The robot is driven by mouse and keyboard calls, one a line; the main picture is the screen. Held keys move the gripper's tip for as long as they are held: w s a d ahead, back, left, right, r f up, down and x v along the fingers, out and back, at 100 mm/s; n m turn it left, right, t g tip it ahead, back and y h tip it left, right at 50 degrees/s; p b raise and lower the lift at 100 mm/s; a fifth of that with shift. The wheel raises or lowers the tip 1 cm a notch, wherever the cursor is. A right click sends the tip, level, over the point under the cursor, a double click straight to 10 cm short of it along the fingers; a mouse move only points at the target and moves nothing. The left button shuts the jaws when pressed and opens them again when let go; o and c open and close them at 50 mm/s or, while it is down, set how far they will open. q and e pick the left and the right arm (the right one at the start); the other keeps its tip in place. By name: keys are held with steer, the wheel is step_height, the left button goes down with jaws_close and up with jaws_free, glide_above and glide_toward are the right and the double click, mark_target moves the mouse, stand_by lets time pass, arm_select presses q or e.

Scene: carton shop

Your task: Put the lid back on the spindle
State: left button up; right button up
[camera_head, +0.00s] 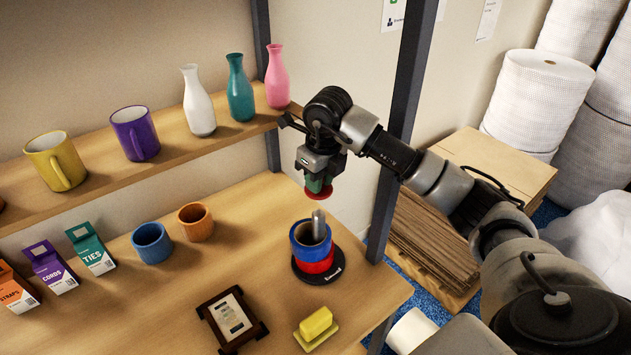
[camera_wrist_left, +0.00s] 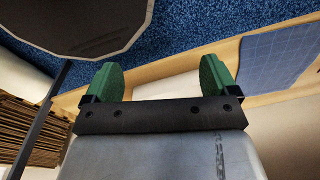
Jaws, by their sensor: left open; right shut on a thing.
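The spindle (camera_head: 318,222) is a grey post on a round black base (camera_head: 318,276). A blue roll (camera_head: 311,248) sits on top of a red roll (camera_head: 316,267) around it. My right gripper (camera_head: 317,182) is shut on the red lid (camera_head: 319,193) and holds it above the spindle's top, with a gap between them. The lid's underside is hidden. My left gripper (camera_wrist_left: 160,78) is open and empty in the left wrist view, with its green fingers apart; it does not show in the head view.
A yellow butter-dish-shaped block (camera_head: 316,328) and a dark framed card (camera_head: 231,318) lie in front of the spindle. Blue (camera_head: 152,243) and orange (camera_head: 195,222) cups stand to the left. The shelf above (camera_head: 185,148) holds bottles and mugs. A dark post (camera_head: 399,125) stands right of the spindle.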

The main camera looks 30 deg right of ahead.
mark_target(318, 213)
steer(key=shift+s+f+b, duration=0.15)
steer(key=shift+f+b, duration=0.2)
steer(key=shift+f, duration=0.2)
steer(key=shift+s+f+b, duration=0.15)
steer(key=shift+f+b, duration=0.15)
steer(key=shift+f, duration=0.2)
step_height(318, 213, down, 4)
steer(key=shift+w+r+b, duration=0.15)
steer(key=shift+b, duration=1.1)
arm_select(q)
steer(key=shift+s+f, duration=0.3)
steer(key=shift+f, duration=0.4)
steer(key=shift+s+f, duration=0.25)
steer(key=shift+f, duration=0.5)
steer(key=shift+s+f, duration=0.3)
steer(key=shift+f, duration=0.4)
steer(key=shift+f+b, duration=0.4)
steer(key=shift+b, duration=0.1)
arm_select(e)
steer(key=shift+f, duration=0.3)
steer(key=o, duration=1.5)
steer(key=shift+c, duration=0.2)
